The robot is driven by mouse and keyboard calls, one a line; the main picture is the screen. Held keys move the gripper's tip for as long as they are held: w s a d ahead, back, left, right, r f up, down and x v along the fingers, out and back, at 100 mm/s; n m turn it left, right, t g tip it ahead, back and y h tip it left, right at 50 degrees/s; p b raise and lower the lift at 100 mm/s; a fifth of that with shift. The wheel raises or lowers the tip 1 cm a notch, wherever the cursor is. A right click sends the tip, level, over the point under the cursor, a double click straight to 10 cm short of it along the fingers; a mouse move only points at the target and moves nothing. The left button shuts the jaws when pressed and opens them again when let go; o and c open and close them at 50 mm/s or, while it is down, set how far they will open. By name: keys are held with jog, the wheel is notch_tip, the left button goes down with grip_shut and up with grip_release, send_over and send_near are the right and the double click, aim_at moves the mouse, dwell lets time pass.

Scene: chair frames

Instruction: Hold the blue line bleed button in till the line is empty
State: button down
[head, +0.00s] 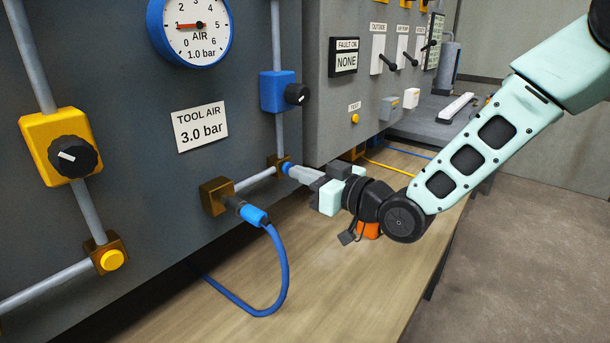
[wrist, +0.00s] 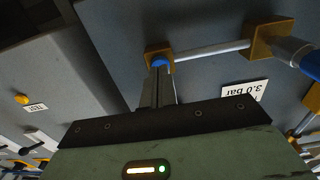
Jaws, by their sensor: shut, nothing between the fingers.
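The blue bleed button (head: 286,168) sits on a brown block on the pipe at the lower right of the panel. It also shows in the wrist view (wrist: 161,64). My gripper (head: 294,172) is shut and empty. Its fingertips are at the button's face; they appear to touch it, but I cannot tell how far the button is pressed in. In the wrist view the fingers (wrist: 159,75) line up with the button. The round air gauge (head: 190,28) has its red needle near 1 and reads 1.0 bar.
A placard (head: 201,124) reads tool air 3.0 bar. A blue valve with a black knob (head: 283,92) is above the button. A blue hose (head: 283,265) loops over the wooden bench below. A yellow button (head: 112,260) and yellow valve (head: 58,155) are at the left.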

jog(key=shift+w+a+b, duration=0.35)
jog(key=shift+w+a, duration=0.1)
jog(key=shift+a, duration=0.1)
jog(key=shift+r, duration=0.1)
dwell(3.4)
jog(key=shift+v, duration=2.7)
